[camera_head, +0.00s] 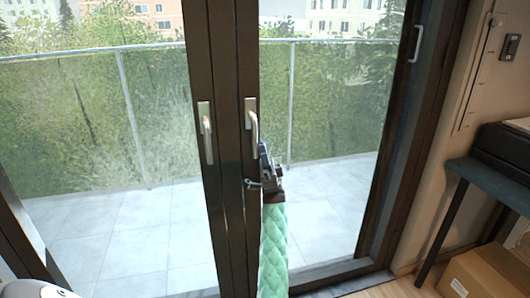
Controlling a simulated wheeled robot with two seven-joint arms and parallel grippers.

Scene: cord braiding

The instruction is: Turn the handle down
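Two pale handles sit on the dark frames where the glass doors meet. My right gripper is not in view.
Another pale handle (416,44) is on the door frame at the right. A dark table (492,180) with a black device (505,150) stands at the right, above a cardboard box (488,274). Behind the glass lies a tiled balcony (135,235) with a railing.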

